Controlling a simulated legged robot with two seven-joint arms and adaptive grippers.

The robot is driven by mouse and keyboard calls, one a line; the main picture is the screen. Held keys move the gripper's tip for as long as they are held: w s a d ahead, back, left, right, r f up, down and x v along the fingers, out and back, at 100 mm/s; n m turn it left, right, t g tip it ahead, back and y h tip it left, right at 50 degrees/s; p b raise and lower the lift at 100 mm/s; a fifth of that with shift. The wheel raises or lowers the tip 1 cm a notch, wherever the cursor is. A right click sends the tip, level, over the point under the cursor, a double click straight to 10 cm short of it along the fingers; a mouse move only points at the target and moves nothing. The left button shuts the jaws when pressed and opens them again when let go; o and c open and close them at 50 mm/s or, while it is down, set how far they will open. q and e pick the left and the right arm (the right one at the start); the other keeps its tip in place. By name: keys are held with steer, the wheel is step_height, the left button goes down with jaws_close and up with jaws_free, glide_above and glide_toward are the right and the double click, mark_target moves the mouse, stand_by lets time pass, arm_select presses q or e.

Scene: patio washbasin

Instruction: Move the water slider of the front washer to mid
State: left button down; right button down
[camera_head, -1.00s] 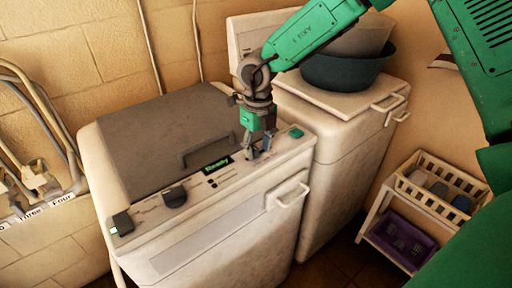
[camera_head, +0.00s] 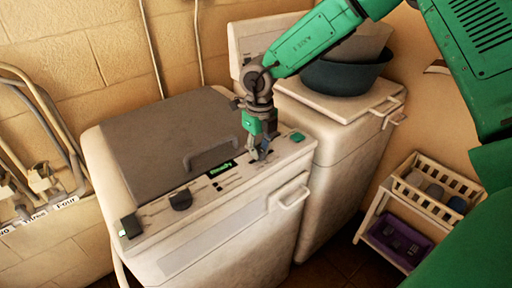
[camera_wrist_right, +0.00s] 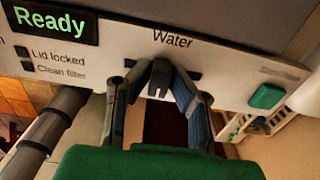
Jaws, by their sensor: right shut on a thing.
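The front washer (camera_head: 190,215) is white with a grey lid and a sloped control panel. Its water slider (camera_wrist_right: 160,78) is a dark knob under the word "Water" in the right wrist view, with dark slot marks on both sides of it. My right gripper (camera_wrist_right: 160,88) has its two fingers around the knob and is shut on it. In the head view my right gripper (camera_head: 261,155) reaches down to the right part of the panel, and its fingers largely hide the slider. My left gripper is not in view.
The panel also has a lit "Ready" display (camera_head: 221,168), a dark dial (camera_head: 180,199) and a green button (camera_head: 297,137). A second washer (camera_head: 345,150) with a dark basin (camera_head: 345,76) on top stands behind. A small rack (camera_head: 412,205) stands at right.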

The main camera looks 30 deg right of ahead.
mark_target(261, 148)
steer(key=shift+a, duration=0.3)
steer(key=c, duration=1.5)
jaws_free()
steer(key=shift+d, duration=0.2)
steer(key=shift+d+f, duration=0.15)
steer(key=shift+d, duration=0.7)
steer(key=shift+a+r, duration=0.3)
steer(key=shift+r, duration=0.05)
steer(key=r, duration=0.6)
steer(key=shift+a+r, duration=0.3)
steer(key=shift+r, duration=0.05)
steer(key=shift+d+r, duration=0.25)
steer(key=shift+r, duration=0.9)
steer(key=shift+d+r, duration=0.25)
steer(key=shift+r, duration=0.85)
